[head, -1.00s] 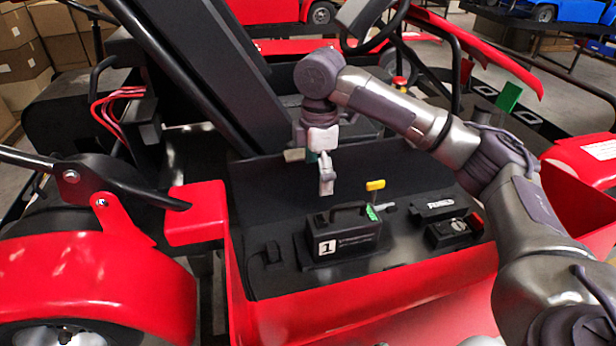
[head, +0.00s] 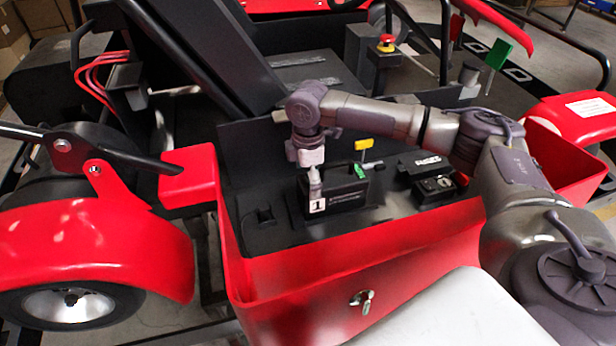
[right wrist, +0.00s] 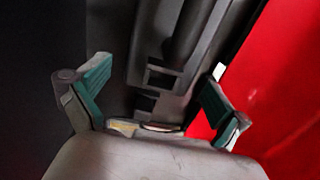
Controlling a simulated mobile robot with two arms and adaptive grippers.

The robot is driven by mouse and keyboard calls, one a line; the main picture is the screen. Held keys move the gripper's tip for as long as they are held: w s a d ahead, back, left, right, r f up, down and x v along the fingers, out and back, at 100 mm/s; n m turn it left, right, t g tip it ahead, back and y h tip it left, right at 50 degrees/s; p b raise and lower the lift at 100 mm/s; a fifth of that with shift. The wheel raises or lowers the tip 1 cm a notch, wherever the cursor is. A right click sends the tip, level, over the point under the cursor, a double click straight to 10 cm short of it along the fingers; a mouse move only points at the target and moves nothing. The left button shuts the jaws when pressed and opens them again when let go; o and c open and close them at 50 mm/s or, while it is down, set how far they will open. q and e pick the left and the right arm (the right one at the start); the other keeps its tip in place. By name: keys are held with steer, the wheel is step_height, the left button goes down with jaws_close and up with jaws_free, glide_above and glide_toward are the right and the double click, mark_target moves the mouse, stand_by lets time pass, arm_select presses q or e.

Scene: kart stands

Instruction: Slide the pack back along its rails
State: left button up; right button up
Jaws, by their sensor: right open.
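The pack (head: 350,197) is a black box with a white "1" label, sitting in the red-sided bay of the kart. Its top handle is partly hidden by my right gripper (head: 314,190), which points down at the pack's left end. In the right wrist view, the open fingers of my right gripper (right wrist: 155,88) stand on either side of a dark bar that looks like the pack's handle (right wrist: 190,35). Nothing is held, and I cannot tell if the fingers touch it. The rails cannot be made out. My left gripper is not in view.
A yellow-topped lever (head: 364,146) and a green tag (head: 361,171) are beside the pack. A black box (head: 432,185) stands to its right. The red bay wall (head: 400,255) runs along the front, with a silver latch (head: 362,300). A black panel rises behind.

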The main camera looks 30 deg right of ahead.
mark_target(327, 166)
steer(key=c, duration=1.8)
steer(key=shift+s+d, duration=0.1)
steer(key=shift+d, duration=0.1)
steer(key=shift+d+p, duration=0.15)
steer(key=shift+p, duration=0.2)
steer(key=shift+s+d+p, duration=0.25)
steer(key=shift+d+p, duration=0.25)
steer(key=shift+d, duration=0.45)
steer(key=shift+s+d+p, duration=0.25)
steer(key=shift+d+p, duration=0.2)
steer(key=shift+d, duration=0.5)
steer(key=o, duration=1.8)
